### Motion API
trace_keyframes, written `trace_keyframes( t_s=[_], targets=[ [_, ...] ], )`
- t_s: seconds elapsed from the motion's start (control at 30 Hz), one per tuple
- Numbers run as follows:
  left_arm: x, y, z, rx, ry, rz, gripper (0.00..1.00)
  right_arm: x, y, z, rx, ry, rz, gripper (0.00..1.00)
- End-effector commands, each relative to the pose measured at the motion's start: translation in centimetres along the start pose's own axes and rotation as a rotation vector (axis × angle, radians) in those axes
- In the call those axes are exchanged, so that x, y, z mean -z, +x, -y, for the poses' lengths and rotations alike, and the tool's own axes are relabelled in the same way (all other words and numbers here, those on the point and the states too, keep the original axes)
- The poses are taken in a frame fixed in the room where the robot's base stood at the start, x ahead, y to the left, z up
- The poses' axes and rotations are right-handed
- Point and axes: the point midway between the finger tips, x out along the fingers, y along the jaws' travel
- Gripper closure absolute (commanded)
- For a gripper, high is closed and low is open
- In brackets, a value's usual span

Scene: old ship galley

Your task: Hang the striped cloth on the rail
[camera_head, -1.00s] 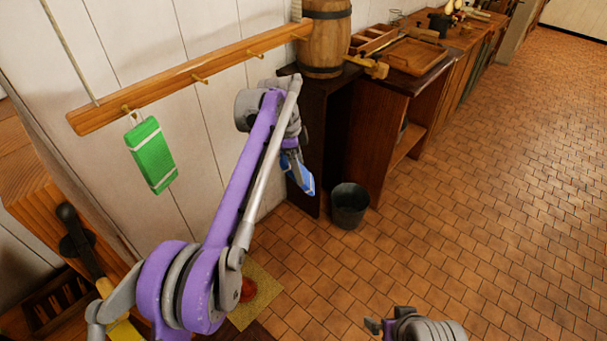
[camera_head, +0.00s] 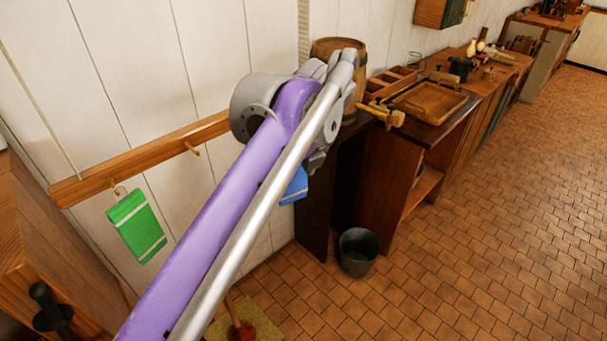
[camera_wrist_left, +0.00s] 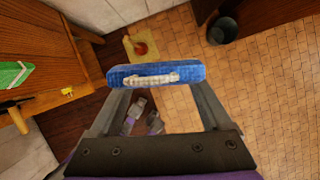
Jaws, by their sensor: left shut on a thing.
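A blue cloth with a white stripe (camera_head: 294,188) hangs below my left gripper, partly hidden by my purple arm. In the left wrist view my left gripper (camera_wrist_left: 155,80) is shut on the blue cloth (camera_wrist_left: 120,74), and a pale cord loop lies on its near side. The wooden rail (camera_head: 110,172) runs along the white wall, its right part hidden behind my arm. A bare peg (camera_head: 191,148) shows. A green cloth with white stripes (camera_head: 137,226) hangs from the left peg. The blue cloth is apart from the rail. My right gripper is not clearly seen.
A barrel (camera_head: 335,48) stands on the dark cabinet beyond the rail. A wooden tray (camera_head: 430,103) lies on the counter. A dark bucket (camera_head: 357,252) stands on the tiled floor. A yellowish mat (camera_head: 262,324) lies below. The floor at right is clear.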

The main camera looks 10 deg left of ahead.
Motion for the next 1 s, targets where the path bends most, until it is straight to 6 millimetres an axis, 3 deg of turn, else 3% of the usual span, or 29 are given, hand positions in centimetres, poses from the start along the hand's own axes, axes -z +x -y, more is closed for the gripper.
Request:
trace_keyframes(
  t_s=[1.0],
  targets=[
    [-4.8, 2.4, -1.4, 0.002, 0.0, 0.001, 0.75, -0.3, 0.3, 0.0, 0.0, 0.0, 0.002, 0.0]
  ],
)
